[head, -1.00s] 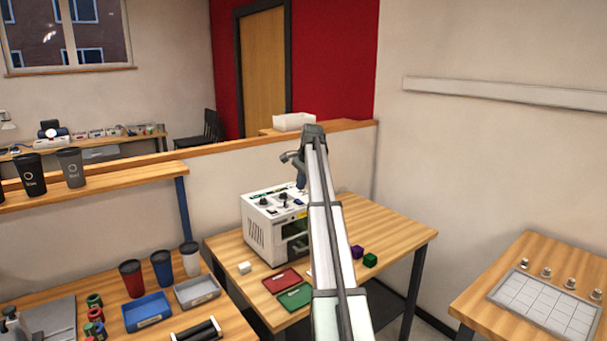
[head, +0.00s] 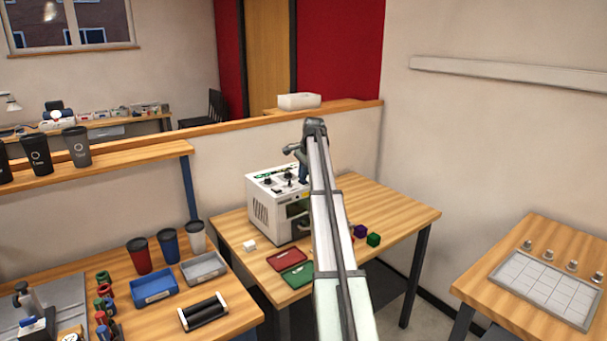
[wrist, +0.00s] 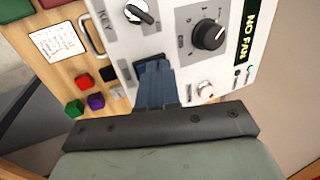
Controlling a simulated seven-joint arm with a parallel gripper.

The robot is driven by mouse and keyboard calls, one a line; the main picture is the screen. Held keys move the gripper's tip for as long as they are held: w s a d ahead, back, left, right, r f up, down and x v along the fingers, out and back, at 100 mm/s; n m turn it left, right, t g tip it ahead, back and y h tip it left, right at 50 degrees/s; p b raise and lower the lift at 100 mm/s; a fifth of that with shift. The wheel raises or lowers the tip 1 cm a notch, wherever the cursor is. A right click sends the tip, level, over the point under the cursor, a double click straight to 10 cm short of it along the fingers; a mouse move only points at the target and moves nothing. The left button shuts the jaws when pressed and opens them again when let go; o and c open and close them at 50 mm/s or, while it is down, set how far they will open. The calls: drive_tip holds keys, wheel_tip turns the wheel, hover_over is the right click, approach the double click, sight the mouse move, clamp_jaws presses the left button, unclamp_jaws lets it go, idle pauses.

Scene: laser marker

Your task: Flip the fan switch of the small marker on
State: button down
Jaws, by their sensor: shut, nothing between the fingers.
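The small marker (head: 262,214) is a white box on the wooden table, with knobs on its top panel. In the wrist view its panel (wrist: 180,20) shows a black rocker switch (wrist: 149,59), a large black knob (wrist: 208,35), a key knob (wrist: 138,12) and a display (wrist: 256,35) reading "NO FAN". My gripper (wrist: 155,68) is shut and empty, its blue fingertips over the rocker switch and hiding most of it. I cannot tell whether they touch it. In the head view my gripper (head: 303,178) points down at the panel's right part, partly behind my arm.
A red tray (head: 286,260), a green tray (head: 298,274) and a white cube (head: 249,245) lie in front of the marker. Purple (head: 360,231) and green (head: 373,240) cubes lie to its right. A silver round knob (wrist: 205,90) sits close to the fingers.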

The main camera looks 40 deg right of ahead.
drive_tip(key=shift+w+f, duration=0.35)
drive_tip(key=shift+a+f, duration=0.1)
drive_tip(key=shift+s+f, duration=0.3)
drive_tip(key=shift+s, duration=0.75)
drive_tip(key=w+v, duration=0.1)
drive_tip(key=v, duration=1.4)
drive_tip(key=shift+w+r, duration=0.2)
